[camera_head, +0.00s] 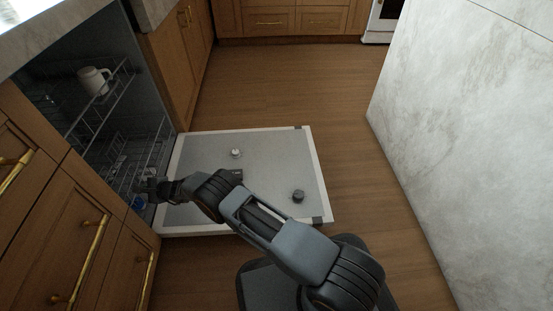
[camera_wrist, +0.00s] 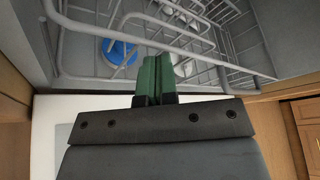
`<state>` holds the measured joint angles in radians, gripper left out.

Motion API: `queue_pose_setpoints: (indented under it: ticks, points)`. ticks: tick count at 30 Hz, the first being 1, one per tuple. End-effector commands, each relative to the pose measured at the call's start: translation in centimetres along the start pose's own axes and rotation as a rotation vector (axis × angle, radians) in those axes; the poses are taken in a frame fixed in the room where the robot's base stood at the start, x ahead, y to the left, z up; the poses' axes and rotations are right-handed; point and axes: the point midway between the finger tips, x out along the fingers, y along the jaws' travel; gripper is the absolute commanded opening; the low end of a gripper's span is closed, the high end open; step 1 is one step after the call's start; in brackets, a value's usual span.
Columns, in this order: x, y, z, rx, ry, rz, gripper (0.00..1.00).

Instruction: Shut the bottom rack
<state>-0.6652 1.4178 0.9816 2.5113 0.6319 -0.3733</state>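The bottom rack (camera_head: 155,160) is a wire basket inside the open dishwasher at the left of the head view. In the wrist view its wires (camera_wrist: 62,50) fill the top of the picture. The rack appears to be mostly inside the machine. My gripper (camera_head: 148,188) is at the rack's front, low at the dishwasher opening. Its green fingers (camera_wrist: 155,76) are together, with nothing seen between them. The fingertips are at or very near the front wires; I cannot tell if they touch.
The dishwasher door (camera_head: 205,190) lies folded down over the floor, under my arm. A white mug (camera_head: 93,80) stands in the upper rack (camera_head: 92,118). A blue dish (camera_wrist: 119,51) is in the bottom rack. A marble island (camera_head: 470,130) bounds the right; wooden floor between is clear.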

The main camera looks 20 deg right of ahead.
Motion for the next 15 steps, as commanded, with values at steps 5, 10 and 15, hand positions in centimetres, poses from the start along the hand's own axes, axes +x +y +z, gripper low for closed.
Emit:
queue_pose_setpoints:
  ticks: [5,10,15]
  points:
    - [1.2,0.1,0.6,0.0,0.0,0.0,0.0]
    - [1.6,0.1,0.8,0.0,0.001,-0.001,0.0]
    - [1.6,0.1,0.8,0.0,0.001,-0.001,0.0]
